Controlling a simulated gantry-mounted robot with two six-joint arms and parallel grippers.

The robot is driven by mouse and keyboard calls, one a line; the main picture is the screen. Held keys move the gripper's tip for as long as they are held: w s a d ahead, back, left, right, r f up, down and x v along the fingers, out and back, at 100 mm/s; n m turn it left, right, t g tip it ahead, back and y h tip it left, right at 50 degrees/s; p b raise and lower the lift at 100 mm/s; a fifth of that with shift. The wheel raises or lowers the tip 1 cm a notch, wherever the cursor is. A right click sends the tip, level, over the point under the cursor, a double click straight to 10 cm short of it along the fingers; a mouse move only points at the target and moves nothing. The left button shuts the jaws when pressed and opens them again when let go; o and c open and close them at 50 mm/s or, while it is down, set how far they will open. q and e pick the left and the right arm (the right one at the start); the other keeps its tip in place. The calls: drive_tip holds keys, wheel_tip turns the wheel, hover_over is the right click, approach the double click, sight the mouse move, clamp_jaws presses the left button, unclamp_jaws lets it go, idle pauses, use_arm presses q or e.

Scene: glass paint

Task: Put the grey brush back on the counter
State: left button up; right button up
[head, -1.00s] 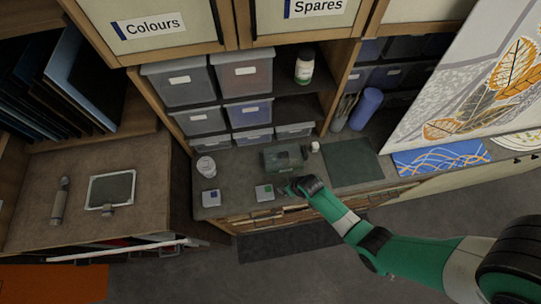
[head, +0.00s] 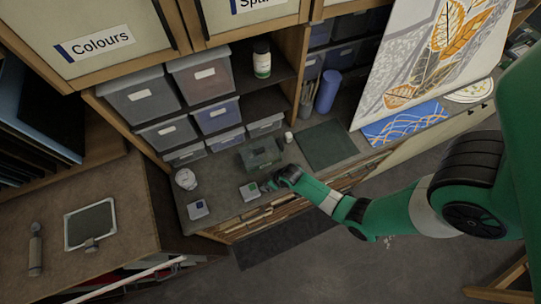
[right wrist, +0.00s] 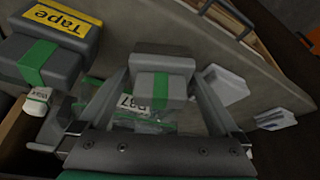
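A grey, block-shaped thing with a green band, likely the grey brush (right wrist: 163,66), sits between the fingertips of my right gripper (right wrist: 161,84) in the right wrist view. Both fingers appear to touch its sides. In the head view my right gripper (head: 272,183) is low over the counter (head: 225,207), just right of a small grey pad with a green square (head: 250,190). What it holds is mostly hidden there, and I cannot tell whether it touches the counter. My left gripper is not in view.
A grey box marked Tape (right wrist: 45,45), also in the head view (head: 262,154), stands behind the gripper. A blue-marked pad (head: 198,209), a round tin (head: 186,179) and a small white pot (head: 288,136) are nearby. A dark green mat (head: 326,146) lies bare on the right.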

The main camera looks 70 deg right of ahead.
drive_tip(key=shift+r, duration=0.15)
drive_tip(key=shift+s+a+r+p, duration=0.3)
drive_tip(key=shift+s+r+p, duration=0.25)
drive_tip(key=shift+p, duration=0.15)
drive_tip(key=s+a, duration=0.5)
drive_tip(key=s, duration=0.5)
drive_tip(key=shift+b, duration=0.45)
